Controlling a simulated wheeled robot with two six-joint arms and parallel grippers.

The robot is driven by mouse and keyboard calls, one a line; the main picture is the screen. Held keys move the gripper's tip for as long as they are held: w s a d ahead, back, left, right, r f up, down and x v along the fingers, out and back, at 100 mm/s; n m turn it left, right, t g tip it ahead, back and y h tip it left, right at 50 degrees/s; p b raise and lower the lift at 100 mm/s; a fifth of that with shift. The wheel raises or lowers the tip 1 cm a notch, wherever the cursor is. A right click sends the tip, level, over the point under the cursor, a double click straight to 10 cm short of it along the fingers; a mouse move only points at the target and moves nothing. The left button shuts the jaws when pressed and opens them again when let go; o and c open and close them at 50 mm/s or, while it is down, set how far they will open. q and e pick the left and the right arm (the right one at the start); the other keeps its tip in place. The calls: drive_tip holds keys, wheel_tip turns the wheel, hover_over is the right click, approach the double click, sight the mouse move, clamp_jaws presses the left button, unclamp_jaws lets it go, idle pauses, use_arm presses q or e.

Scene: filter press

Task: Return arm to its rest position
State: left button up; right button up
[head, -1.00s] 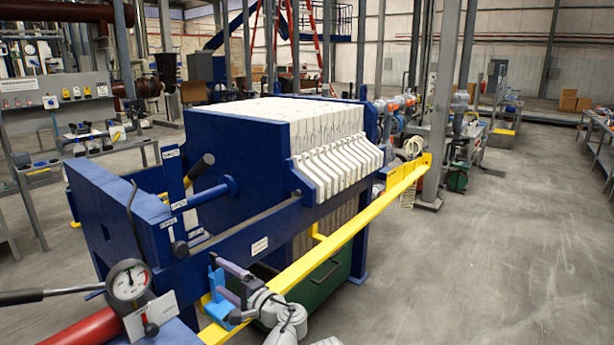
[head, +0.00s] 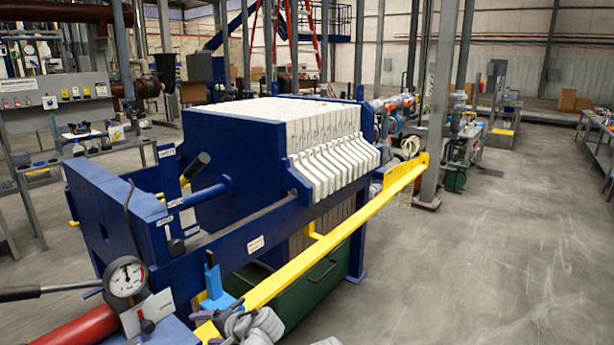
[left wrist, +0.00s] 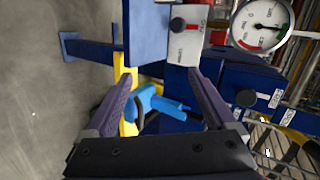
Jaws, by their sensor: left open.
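My left gripper (head: 218,316) is low in the head view, beside the yellow rail (head: 310,257) at the near side of the blue filter press (head: 233,160). In the left wrist view its two purple fingers (left wrist: 164,78) stand wide apart with nothing gripped. A blue tool-like piece (left wrist: 158,104) shows beyond and between them, apart from the fingers as far as I can tell. In the head view the blue piece (head: 213,285) stands upright by the rail, just above my gripper. My right gripper is not in view.
A pressure gauge (head: 127,277) and a red cylinder (head: 80,329) lie at the lower left, close to my left arm. A green bin (head: 310,301) sits under the press. The floor (head: 480,270) on the right is clear.

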use_arm(q)
drive_tip(key=s+d+f+n+g+h, duration=0.5)
drive_tip(key=s+d+f+h, duration=0.2)
drive_tip(key=s+f+h, duration=0.3)
drive_tip(key=s+d+r+m+p, duration=0.1)
drive_tip(key=s+d+m, duration=0.1)
drive_tip(key=d, duration=0.4)
drive_tip(key=s+d+r+m+g+y+p, duration=0.1)
drive_tip(key=s+d+m, duration=0.1)
drive_tip(key=s+d, duration=0.2)
drive_tip(key=shift+s+d, duration=0.35)
drive_tip(key=shift+d, duration=0.65)
